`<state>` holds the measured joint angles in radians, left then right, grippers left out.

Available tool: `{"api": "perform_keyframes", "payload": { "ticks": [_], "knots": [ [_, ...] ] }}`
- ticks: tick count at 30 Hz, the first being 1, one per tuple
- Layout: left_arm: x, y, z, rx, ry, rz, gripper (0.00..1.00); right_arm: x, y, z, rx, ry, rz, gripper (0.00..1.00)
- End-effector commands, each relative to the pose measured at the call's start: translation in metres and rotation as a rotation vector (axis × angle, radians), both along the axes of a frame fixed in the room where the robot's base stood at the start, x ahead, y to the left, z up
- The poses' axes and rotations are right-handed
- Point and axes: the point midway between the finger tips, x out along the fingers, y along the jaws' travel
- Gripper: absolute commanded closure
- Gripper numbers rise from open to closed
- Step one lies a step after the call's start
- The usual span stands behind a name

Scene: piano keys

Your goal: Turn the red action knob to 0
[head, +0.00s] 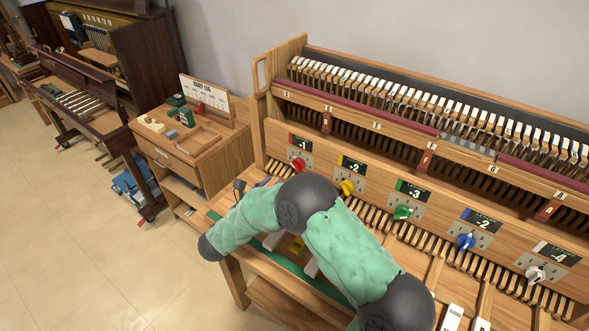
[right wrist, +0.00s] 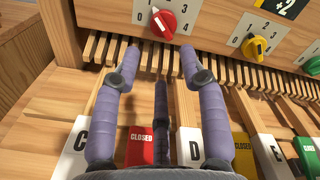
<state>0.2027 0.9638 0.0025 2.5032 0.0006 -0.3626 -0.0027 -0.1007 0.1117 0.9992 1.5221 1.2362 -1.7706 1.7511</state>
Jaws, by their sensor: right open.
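The red knob (head: 298,164) sits on the wooden front panel under a display reading +1. In the right wrist view the red knob (right wrist: 166,24) is at the top; its white mark points up-left, seemingly toward the 1, with the 0 at lower left. My right gripper (right wrist: 160,55) is open and empty, its purple fingers spread below the knob and apart from it. In the head view only the fingertips of my right gripper (head: 252,185) show, left of and below the knob; the arm hides the rest. My left gripper is not in view.
Yellow (head: 347,187), green (head: 402,212), blue (head: 466,241) and white (head: 535,273) knobs continue to the right. Lettered keys with red and yellow CLOSED tabs (right wrist: 139,146) lie beneath my fingers. A wooden end post (right wrist: 62,30) stands left of the knob.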

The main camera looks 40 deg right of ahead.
Motion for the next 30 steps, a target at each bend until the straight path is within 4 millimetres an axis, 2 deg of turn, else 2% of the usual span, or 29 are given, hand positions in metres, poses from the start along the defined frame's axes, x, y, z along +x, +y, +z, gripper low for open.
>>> {"api": "perform_keyframes", "payload": {
  "ticks": [9,15,21,29,30],
  "knots": [
    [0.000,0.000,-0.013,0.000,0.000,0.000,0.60,0.015,-0.054,-0.002,-0.001,0.002,-0.003,0.57],
    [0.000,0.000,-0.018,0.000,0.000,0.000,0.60,0.023,-0.080,-0.001,0.000,0.004,-0.001,0.57],
    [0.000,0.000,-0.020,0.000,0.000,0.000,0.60,0.027,-0.092,0.000,0.000,0.003,0.002,0.57],
    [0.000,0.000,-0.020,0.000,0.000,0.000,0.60,0.027,-0.093,0.000,0.000,0.004,0.002,0.57],
    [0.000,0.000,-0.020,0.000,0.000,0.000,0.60,0.027,-0.093,0.000,0.000,0.004,0.002,0.60]
  ]
}}
